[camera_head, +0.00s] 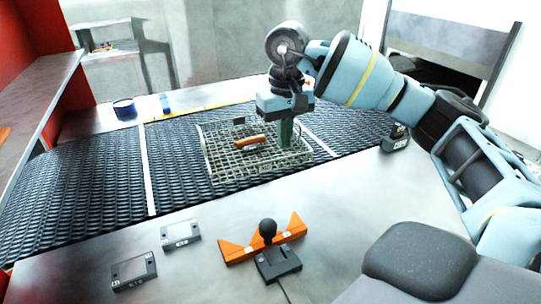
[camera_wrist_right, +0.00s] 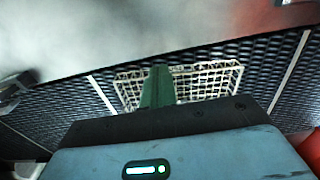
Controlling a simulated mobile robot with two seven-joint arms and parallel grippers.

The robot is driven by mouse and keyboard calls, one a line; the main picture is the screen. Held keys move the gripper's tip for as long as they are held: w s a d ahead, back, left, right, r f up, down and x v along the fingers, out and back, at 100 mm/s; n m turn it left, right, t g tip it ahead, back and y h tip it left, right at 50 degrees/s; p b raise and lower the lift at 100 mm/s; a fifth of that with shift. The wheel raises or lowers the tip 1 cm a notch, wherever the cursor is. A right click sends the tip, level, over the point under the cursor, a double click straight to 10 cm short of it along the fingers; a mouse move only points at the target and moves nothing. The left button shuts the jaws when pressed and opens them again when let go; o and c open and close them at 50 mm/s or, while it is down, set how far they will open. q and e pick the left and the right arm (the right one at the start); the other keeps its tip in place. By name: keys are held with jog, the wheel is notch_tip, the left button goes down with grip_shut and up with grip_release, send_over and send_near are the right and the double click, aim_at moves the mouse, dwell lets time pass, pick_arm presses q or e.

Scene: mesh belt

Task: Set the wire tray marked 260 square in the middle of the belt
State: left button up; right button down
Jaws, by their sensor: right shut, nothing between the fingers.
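The wire tray (camera_head: 222,172) sits on the dark mesh belt (camera_head: 110,180), between two pale cross lines and close to the right one. A brown-orange rod and a small dark plate lie in it. I cannot read a 260 mark on it. I cannot tell whether it is exactly square to the belt. My right gripper (camera_head: 285,134) points down at the tray's right part, its green fingers shut with nothing between them. The wrist view shows the fingers (camera_wrist_right: 158,86) in front of the tray (camera_wrist_right: 208,82), hiding part of its mesh; contact is unclear. My left gripper is not in view.
A blue round tin (camera_head: 124,108) is on the far ledge. A dark block (camera_head: 395,138) sits right of the belt. The belt's left part is clear.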

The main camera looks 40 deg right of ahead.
notch_tip(320, 180, down, 10)
jog(key=shift+s, duration=0.1)
jog(key=shift+w+d, duration=0.25)
jog(key=shift+w, duration=0.8)
jog(key=shift+w+d+p, duration=0.2)
jog(key=shift+w+p, duration=0.1)
jog(key=shift+w, duration=0.6)
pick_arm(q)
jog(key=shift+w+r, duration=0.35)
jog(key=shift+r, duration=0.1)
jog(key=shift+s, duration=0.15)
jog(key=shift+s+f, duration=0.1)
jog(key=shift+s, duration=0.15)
pick_arm(e)
jog(key=shift+w, duration=0.1)
